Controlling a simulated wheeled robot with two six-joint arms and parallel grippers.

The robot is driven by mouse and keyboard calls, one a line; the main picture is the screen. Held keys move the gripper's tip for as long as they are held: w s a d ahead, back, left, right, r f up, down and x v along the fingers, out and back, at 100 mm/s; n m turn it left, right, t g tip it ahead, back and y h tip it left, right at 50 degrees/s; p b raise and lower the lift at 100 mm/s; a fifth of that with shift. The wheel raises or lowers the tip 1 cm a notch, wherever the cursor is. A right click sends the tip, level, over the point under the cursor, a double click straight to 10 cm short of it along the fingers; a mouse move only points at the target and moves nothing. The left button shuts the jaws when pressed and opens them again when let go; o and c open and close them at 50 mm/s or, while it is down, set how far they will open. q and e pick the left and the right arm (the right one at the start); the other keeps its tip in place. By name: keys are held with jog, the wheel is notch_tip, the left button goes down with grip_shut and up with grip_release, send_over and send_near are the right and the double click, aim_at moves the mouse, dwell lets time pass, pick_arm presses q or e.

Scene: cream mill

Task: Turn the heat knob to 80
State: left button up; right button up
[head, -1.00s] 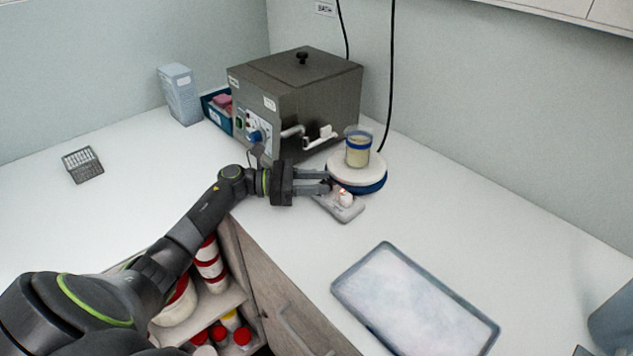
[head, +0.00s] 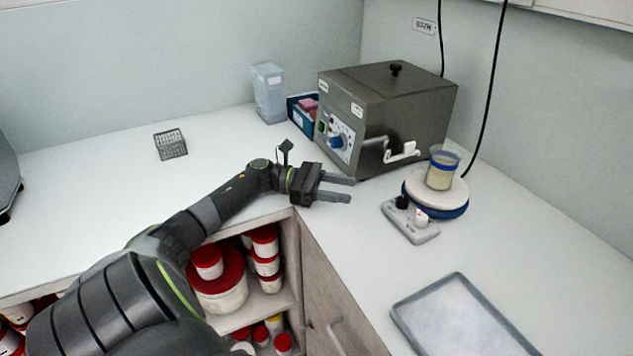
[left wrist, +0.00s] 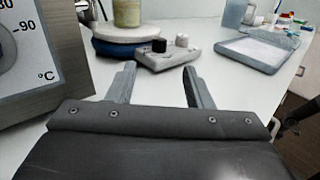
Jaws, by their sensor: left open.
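The grey metal bath (head: 400,115) stands by the back wall. Its front panel has a blue knob (head: 337,142) on a white dial. In the left wrist view, part of this dial (left wrist: 20,55) shows 90 and °C at the left edge; the blue knob is mostly cut off. A small grey control box (head: 412,226) with a black knob (head: 402,202) and a pale knob (head: 421,216) lies right of my gripper. My left gripper (head: 352,190) is open and empty, in front of the bath and apart from both sets of knobs. My right gripper is out of view.
A beaker (head: 442,170) of pale yellow liquid stands on a round blue-and-white plate (head: 450,200) beside the bath. A tray (head: 465,310) lies at front right. A blue box (head: 299,118) and wire rack (head: 171,144) stand left. The counter's left part is mostly clear.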

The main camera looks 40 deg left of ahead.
pick_arm(q)
jog(key=b+v, duration=0.1)
jog(key=v, duration=0.5)
dwell(0.3)
